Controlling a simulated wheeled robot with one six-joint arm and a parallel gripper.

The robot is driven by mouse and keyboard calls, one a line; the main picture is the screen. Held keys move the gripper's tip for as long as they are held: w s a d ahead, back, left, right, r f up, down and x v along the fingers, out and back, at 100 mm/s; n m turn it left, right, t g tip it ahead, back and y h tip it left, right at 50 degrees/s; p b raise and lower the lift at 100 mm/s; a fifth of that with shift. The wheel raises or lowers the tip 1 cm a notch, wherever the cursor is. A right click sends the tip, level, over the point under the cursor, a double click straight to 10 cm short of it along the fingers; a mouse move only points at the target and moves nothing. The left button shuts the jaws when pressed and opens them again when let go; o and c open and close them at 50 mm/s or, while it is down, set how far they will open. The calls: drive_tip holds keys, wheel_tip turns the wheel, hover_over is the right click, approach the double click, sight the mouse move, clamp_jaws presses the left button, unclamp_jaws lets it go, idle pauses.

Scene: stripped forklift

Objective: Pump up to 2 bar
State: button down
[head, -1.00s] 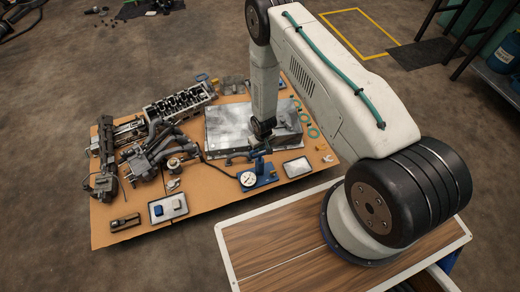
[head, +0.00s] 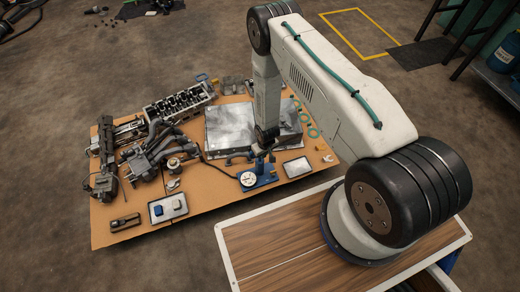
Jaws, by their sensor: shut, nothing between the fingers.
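A blue hand pump (head: 265,176) stands near the front edge of the brown board, right of centre. Its round white gauge (head: 248,179) faces up, and its reading is too small to make out. A dark hose runs from the pump to the left, towards the grey pipes. My gripper (head: 260,153) points down just above and behind the pump, at the top of its blue lever. It is shut with nothing held. The arm's wrist hides part of the lever, and I cannot tell whether the gripper touches it.
A silver metal case (head: 229,126) lies right behind the pump. A white-lined tray (head: 297,167) is to its right, and another tray with blue blocks (head: 168,208) is at front left. Engine parts (head: 180,104) fill the left. The board's front middle is clear.

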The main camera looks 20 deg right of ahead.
drive_tip(key=shift+s+r, duration=0.15)
drive_tip(key=shift+s, duration=0.1)
wheel_tip(320, 180, up, 8)
drive_tip(key=shift+s, duration=0.35)
drive_tip(key=shift+d, duration=0.1)
idle(1.7)
drive_tip(key=w, duration=0.1)
drive_tip(key=w+r, duration=0.1)
drive_tip(key=w, duration=0.1)
drive_tip(key=shift+a+r, duration=0.3)
drive_tip(key=shift+r, duration=0.05)
drive_tip(key=shift+f, duration=0.1)
